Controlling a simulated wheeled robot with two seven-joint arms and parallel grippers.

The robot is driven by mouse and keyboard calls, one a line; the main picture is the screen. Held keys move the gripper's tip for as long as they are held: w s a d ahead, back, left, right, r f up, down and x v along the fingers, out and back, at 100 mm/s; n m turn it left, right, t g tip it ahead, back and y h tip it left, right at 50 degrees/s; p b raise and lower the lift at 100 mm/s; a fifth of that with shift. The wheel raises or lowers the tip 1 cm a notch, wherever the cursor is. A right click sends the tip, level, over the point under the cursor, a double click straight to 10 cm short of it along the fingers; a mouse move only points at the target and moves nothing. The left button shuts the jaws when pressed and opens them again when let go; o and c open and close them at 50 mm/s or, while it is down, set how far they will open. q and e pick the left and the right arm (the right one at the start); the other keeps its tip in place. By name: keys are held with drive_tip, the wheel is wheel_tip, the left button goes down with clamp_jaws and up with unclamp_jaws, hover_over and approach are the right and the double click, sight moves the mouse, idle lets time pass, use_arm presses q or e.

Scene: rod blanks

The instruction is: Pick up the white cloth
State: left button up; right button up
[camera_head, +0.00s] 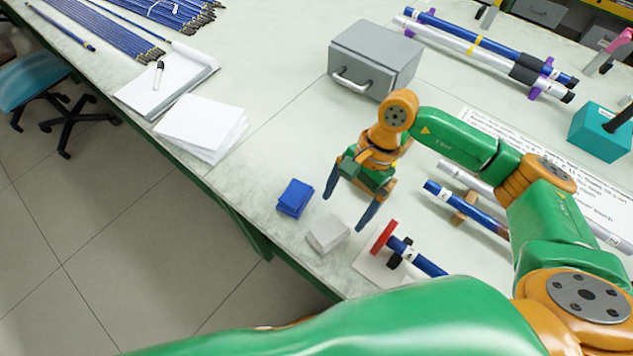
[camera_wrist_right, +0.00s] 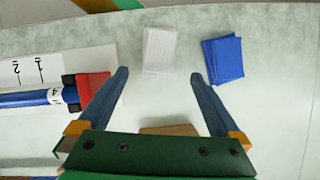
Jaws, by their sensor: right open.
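The white cloth (camera_head: 328,234) is a small folded pad lying flat near the front edge of the table. It also shows in the right wrist view (camera_wrist_right: 158,50), straight ahead of the space between the fingertips. My right gripper (camera_head: 344,212) is open and empty, with its two blue fingers pointing down above the table, a little behind the white cloth. In the right wrist view the fingers (camera_wrist_right: 158,75) are spread wider than the cloth, and nothing is between them. My left gripper is not in view.
A folded blue cloth (camera_head: 295,198) lies just left of the white one. A red-ended blue rod (camera_head: 384,236) in a holder stands close on the right. A grey metal box (camera_head: 372,60) sits farther back. White paper stacks (camera_head: 202,125) lie at the left.

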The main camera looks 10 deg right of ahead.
sight(331, 228)
drive_tip(key=shift+w+a+f, duration=0.1)
drive_tip(key=shift+w+f, duration=0.1)
drive_tip(key=shift+w, duration=0.1)
drive_tip(key=s+a+f+p, duration=0.2)
drive_tip(key=s+p, duration=0.1)
drive_tip(key=shift+a+f, duration=0.15)
drive_tip(key=shift+f, duration=0.1)
drive_tip(key=x, duration=0.2)
drive_tip(key=shift+w+f, duration=0.15)
drive_tip(key=shift+f, duration=0.25)
drive_tip(key=shift+w+f, duration=0.2)
drive_tip(key=shift+w, duration=0.15)
drive_tip(key=shift+s+r, duration=0.1)
drive_tip(key=shift+s, duration=0.1)
drive_tip(key=c, duration=1.3)
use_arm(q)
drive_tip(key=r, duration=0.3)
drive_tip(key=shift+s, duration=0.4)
use_arm(e)
drive_tip(key=shift+w, duration=0.1)
